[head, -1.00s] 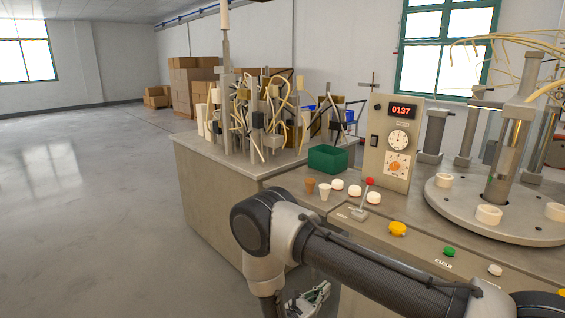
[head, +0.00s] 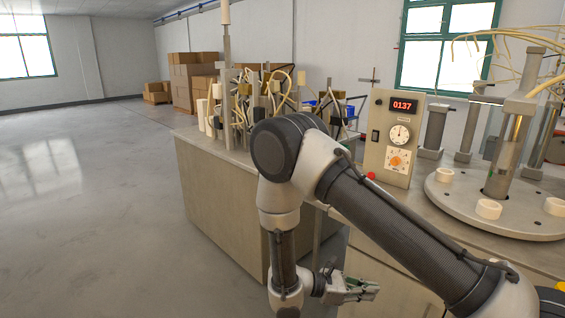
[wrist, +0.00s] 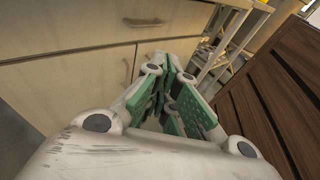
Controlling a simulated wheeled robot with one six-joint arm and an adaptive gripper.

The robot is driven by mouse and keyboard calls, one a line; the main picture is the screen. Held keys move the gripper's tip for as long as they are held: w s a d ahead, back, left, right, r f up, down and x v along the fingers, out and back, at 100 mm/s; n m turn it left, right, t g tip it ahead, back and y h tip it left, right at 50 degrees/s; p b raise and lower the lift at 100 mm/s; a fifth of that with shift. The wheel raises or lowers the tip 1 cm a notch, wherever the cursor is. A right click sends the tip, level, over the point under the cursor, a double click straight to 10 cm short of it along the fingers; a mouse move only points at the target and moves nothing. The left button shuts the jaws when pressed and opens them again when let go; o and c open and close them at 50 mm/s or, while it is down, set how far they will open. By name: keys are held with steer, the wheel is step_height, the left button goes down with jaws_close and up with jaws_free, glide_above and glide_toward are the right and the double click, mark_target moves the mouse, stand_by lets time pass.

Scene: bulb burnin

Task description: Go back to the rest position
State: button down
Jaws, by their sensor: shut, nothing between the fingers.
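My gripper (head: 366,290) hangs low in front of the bench at the bottom of the head view, pointing right. It has grey links and green finger pads. In the wrist view my gripper (wrist: 172,95) is shut, its green pads close together with nothing seen between them. The bench's wooden drawer fronts (wrist: 75,85) lie beyond the fingers. My arm hides the middle of the bench top in the head view.
The bench (head: 215,190) holds a control box (head: 392,140) with a display reading 0137, and a round turntable (head: 500,210) with white sockets. A dark slatted panel (wrist: 270,105) is right of my gripper. Open floor (head: 80,230) lies at left.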

steer(key=s+d+r+m+t+y, duration=0.1)
steer(key=s+d+r+m+y, duration=0.3)
steer(key=r, duration=0.7)
steer(key=s+d+r+m+t+y, duration=0.1)
steer(key=s+d+r+m+y, duration=0.3)
steer(key=r, duration=0.8)
steer(key=s+d+r+m+t+y, duration=0.1)
steer(key=s+d+r+m+y, duration=0.4)
steer(key=r+m, duration=0.5)
step_height(320, 180, up, 2)
steer(key=s+y, duration=0.2)
steer(key=s, duration=0.1)
steer(key=shift+m+t, duration=0.3)
steer(key=shift+r, duration=0.15)
